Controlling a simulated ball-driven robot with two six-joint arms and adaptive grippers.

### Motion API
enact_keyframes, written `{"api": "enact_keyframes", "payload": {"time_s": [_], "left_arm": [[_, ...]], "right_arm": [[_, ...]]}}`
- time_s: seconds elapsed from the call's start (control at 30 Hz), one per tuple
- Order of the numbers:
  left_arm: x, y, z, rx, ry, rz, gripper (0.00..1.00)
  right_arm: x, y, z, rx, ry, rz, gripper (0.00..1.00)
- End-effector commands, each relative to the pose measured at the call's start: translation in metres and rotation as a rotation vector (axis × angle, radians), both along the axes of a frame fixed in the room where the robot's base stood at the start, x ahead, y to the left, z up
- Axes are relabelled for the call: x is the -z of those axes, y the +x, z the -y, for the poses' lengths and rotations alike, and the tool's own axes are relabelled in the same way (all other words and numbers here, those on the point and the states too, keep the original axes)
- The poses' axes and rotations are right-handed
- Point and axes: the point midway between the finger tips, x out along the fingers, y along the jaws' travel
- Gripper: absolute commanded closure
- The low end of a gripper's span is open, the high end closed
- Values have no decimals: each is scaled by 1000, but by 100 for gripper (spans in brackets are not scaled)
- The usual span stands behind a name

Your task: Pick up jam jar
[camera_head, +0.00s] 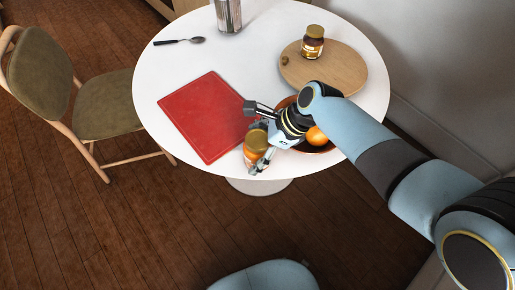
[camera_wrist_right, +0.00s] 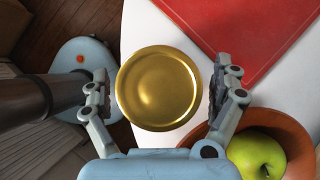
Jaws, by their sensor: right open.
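The jam jar (camera_head: 255,149) is a glass jar with orange contents and a gold lid. It stands upright near the front edge of the white table, beside the red cutting board. My right gripper (camera_head: 256,138) is open around the jar, with one finger on either side. In the right wrist view the round gold lid (camera_wrist_right: 158,88) lies between the two open fingers, with a small gap visible on each side. The gripper hides part of the jar in the head view. My left gripper is not in view.
A brown bowl (camera_wrist_right: 290,130) with a green apple (camera_wrist_right: 257,155) and an orange (camera_head: 317,136) stands close to my right gripper. A red cutting board (camera_head: 207,115) lies left. A darker jar (camera_head: 312,43) stands on a round wooden board (camera_head: 340,72). A chair (camera_head: 105,105) stands left.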

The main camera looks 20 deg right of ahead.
Motion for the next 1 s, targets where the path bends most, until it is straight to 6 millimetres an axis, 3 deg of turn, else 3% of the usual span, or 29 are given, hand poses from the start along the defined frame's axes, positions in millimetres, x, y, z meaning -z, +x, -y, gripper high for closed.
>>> {"api": "enact_keyframes", "payload": {"time_s": [0.13, 0.77, 1.0], "left_arm": [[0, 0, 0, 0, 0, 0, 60], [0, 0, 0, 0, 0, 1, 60], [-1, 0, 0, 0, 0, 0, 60]], "right_arm": [[-1, 0, 0, 1, 0, 1, 5], [-1, 0, 1, 1, -1, 0, 87], [-2, 1, 0, 0, 0, 2, 90]]}}
